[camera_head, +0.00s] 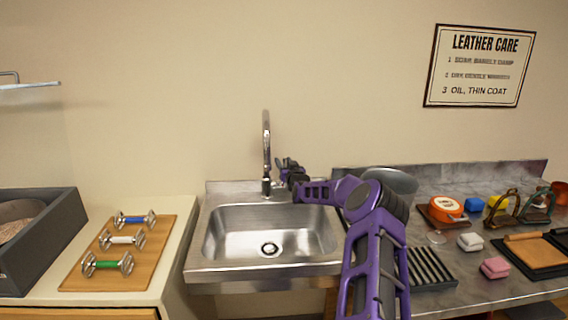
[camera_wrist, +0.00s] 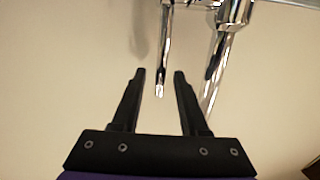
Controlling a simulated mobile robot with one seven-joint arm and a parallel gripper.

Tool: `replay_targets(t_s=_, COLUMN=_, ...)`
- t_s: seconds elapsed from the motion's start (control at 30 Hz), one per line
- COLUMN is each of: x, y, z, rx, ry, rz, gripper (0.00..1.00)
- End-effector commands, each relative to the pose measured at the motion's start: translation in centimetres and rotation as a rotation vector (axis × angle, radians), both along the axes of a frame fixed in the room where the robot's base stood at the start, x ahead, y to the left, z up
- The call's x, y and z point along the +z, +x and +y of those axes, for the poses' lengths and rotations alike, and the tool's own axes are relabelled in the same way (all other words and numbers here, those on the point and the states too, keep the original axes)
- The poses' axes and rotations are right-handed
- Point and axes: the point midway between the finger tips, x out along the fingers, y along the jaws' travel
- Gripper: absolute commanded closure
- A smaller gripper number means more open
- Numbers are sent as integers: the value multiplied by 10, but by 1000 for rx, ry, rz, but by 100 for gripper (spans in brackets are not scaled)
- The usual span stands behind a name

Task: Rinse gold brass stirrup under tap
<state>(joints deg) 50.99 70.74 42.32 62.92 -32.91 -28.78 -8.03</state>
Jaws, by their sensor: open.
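The chrome tap (camera_head: 266,140) stands at the back of the steel sink (camera_head: 225,235). My gripper (camera_head: 283,163) is raised just right of the tap's post. In the wrist view my gripper (camera_wrist: 159,72) is open, with a thin chrome rod (camera_wrist: 164,50), seemingly the tap's lever, showing between its fingers; I cannot tell if they touch. A thicker chrome tube (camera_wrist: 218,65) is to the right. Two arch-shaped stirrup-like pieces, a brownish one (camera_head: 517,206) and a greener one (camera_head: 549,203), stand on the right counter; which is gold brass is unclear. No water stream is visible.
The sink basin is empty. A wooden board (camera_head: 153,250) with several dumbbell-like bits and a dark box (camera_head: 70,235) are on the left. A ribbed black mat (camera_head: 432,270), an orange tin (camera_head: 446,207) and small blocks crowd the right counter. My arm crosses the sink's right side.

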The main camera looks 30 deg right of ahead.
Motion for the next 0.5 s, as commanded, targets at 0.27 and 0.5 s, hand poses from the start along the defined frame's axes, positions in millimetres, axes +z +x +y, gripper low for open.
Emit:
replay_targets(t_s=0.27, x=0, y=2, z=0, rx=0, ry=0, rz=1, gripper=56)
replay_targets(t_s=0.5, x=0, y=2, z=0, rx=0, ry=0, rz=1, gripper=89)
